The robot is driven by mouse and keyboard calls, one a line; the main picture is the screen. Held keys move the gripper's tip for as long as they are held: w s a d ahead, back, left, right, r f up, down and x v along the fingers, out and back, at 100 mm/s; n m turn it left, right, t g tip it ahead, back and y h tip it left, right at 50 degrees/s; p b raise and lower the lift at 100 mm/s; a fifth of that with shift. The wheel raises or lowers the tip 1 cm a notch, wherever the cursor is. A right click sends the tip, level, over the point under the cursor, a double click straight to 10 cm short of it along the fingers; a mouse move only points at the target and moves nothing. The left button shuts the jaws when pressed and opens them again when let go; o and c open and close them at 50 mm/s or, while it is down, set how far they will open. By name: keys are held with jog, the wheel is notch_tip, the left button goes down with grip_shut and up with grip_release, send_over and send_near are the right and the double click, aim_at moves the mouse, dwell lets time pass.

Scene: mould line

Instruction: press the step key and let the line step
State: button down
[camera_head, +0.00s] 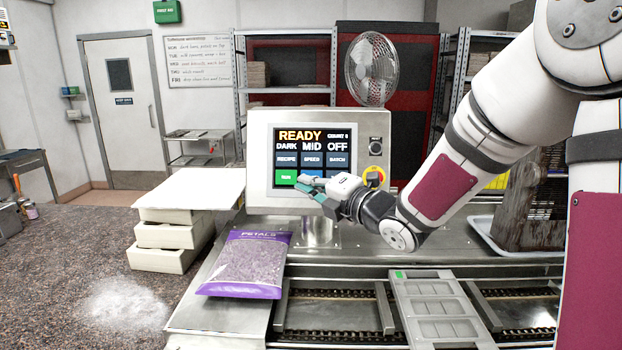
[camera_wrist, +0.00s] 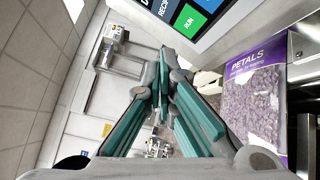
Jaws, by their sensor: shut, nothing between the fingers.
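The control panel (camera_head: 257,150) stands on a post behind the line. Its screen reads READY, with DARK, MID and OFF below, then RECIPE, SPEED and BATCH keys. The green RUN key (camera_head: 285,177) is at the lower left; it also shows in the wrist view (camera_wrist: 188,21). A blue key (camera_head: 313,173) is just right of RUN, its label mostly hidden by my gripper. My gripper (camera_head: 303,184) is shut and empty, its fingertips in front of the screen's bottom row. Whether they touch the screen cannot be told. In the wrist view the teal fingers (camera_wrist: 160,75) point up toward the panel.
A yellow-ringed stop button (camera_head: 374,177) sits on the panel right of my gripper. A purple PETALS bag (camera_head: 247,264) lies in front on the left. A grey mould (camera_head: 436,306) lies on the chain conveyor (camera_head: 335,311). White trays (camera_head: 168,236) are stacked at left.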

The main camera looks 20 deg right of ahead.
jog(key=w+d+f+b, duration=0.2)
jog(key=w+f+b, duration=0.1)
jog(key=w, duration=0.4)
jog(key=shift+w+d+b, duration=0.25)
jog(key=shift+w+b, duration=0.15)
dwell(1.2)
jog(key=shift+w+d+b, duration=0.15)
jog(key=shift+w+b, duration=0.15)
jog(key=shift+w, duration=0.1)
jog(key=shift+w+f, duration=0.15)
jog(key=shift+w, duration=0.1)
dwell(0.6)
dwell(0.4)
jog(key=shift+s+r, duration=0.25)
jog(key=shift+s, duration=0.4)
